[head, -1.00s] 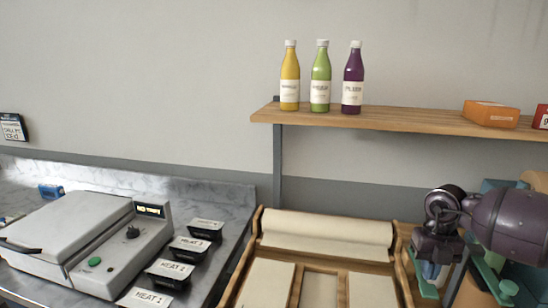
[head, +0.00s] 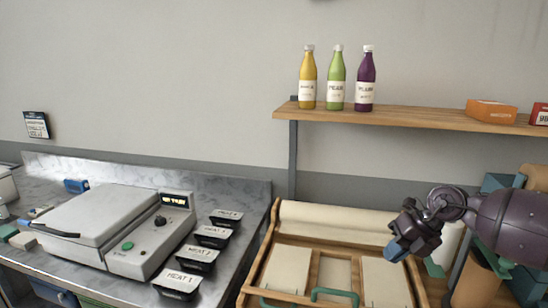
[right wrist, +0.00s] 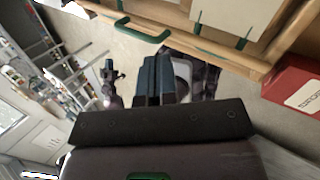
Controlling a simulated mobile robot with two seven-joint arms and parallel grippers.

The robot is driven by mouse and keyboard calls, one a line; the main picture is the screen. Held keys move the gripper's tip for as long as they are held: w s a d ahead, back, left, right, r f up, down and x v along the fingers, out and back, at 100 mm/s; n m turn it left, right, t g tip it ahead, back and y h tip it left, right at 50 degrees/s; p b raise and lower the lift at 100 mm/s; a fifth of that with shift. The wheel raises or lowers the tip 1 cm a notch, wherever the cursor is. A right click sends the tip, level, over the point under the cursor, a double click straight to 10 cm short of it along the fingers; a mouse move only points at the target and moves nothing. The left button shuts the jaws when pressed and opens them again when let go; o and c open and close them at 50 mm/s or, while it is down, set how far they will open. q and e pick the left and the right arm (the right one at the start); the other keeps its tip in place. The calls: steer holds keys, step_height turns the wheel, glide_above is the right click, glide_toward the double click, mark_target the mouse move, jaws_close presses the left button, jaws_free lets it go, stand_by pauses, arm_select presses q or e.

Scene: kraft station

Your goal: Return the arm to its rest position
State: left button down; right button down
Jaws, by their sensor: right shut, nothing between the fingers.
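My right gripper (head: 398,252) comes in from the right in the head view, in front of the wooden tray station. It is shut with nothing held and has a blue tip. In the right wrist view its dark blue fingers (right wrist: 162,80) lie together, with floor and part of my own body beyond them. My left gripper is not in view.
A wooden tray station (head: 262,243) with a paper roll and green handles stands below a wooden shelf (head: 420,117). The shelf holds three bottles (head: 336,80) and an orange box (head: 491,111). A grey sealing machine (head: 110,222) and several black trays (head: 197,260) stand at left.

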steer(key=w+a+r+m+t+y, duration=0.1)
steer(key=a+r+m+t+y, duration=0.3)
steer(key=a, duration=0.3)
steer(key=a+r+m+t+y, duration=0.3)
steer(key=a+r+t+y, duration=0.1)
steer(key=a+y, duration=0.25)
steer(key=s+d+f+m+t+h, duration=0.35)
steer(key=f+m+h, duration=0.25)
steer(key=f+m, duration=0.3)
steer(key=s+d+f+m+t+h, duration=0.35)
steer(key=f+m+h, duration=0.35)
steer(key=m, duration=0.4)
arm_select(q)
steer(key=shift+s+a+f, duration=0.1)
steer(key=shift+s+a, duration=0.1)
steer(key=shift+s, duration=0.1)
arm_select(e)
steer(key=s+d+f+m+g+h, duration=0.2)
steer(key=s+d+f+m, duration=0.1)
steer(key=s+f, duration=0.6)
steer(key=s+d+f+m+g+h, duration=0.1)
steer(key=s+d+f+m+g, duration=0.2)
steer(key=s+f, duration=0.7)
steer(key=s+d+m, duration=0.1)
steer(key=s+m, duration=0.1)
steer(key=shift+s+h, duration=0.3)
steer(key=shift+h, duration=0.05)
